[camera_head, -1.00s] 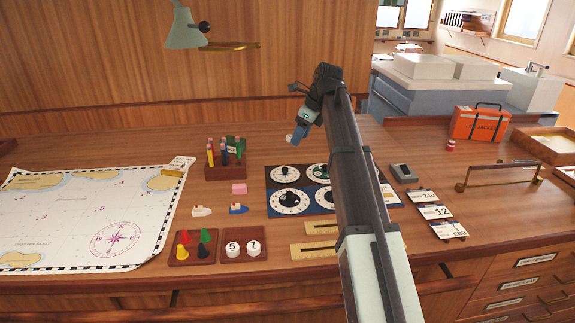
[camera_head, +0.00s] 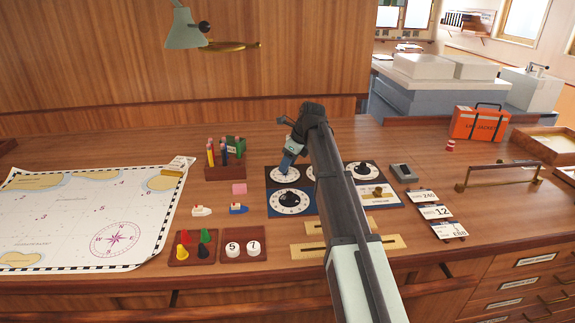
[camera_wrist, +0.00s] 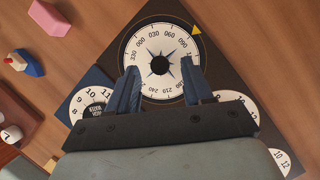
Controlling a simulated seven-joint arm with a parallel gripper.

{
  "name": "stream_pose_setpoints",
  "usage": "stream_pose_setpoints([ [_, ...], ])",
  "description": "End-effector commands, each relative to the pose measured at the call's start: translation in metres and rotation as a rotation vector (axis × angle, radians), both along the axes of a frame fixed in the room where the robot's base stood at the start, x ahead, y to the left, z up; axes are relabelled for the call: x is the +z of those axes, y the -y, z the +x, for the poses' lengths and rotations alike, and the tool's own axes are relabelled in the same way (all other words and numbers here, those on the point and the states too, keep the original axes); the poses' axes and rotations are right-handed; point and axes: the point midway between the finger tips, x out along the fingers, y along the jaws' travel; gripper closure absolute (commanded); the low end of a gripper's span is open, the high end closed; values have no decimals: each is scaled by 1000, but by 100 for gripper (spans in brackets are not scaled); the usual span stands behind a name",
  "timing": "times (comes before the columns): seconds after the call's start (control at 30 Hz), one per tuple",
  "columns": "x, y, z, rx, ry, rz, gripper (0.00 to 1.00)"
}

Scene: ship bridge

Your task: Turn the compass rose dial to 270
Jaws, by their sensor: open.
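The compass rose dial (camera_wrist: 160,48) is white with degree numbers, a dark star and a black centre knob, on a dark square panel in the wrist view. A yellow triangle (camera_wrist: 196,30) at its upper right edge points at about 090. My gripper (camera_wrist: 161,68) is open, its two blue fingers over the dial, one on each side of the knob. I cannot tell whether they touch the dial. In the head view my gripper (camera_head: 286,162) is over the back left dial (camera_head: 287,176), partly covering it.
A clock-like numbered dial (camera_head: 292,201) sits in front of it, and another dial (camera_head: 362,171) lies to the right behind my arm. A chart (camera_head: 80,220) covers the left desk.

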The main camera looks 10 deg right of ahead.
Motion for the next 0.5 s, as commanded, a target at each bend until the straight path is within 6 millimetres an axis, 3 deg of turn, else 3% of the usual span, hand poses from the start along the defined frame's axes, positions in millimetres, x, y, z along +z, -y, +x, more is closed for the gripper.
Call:
stream_pose_setpoints([
  [0.5, -10, -3, 2, 0, -1, -1, 52],
])
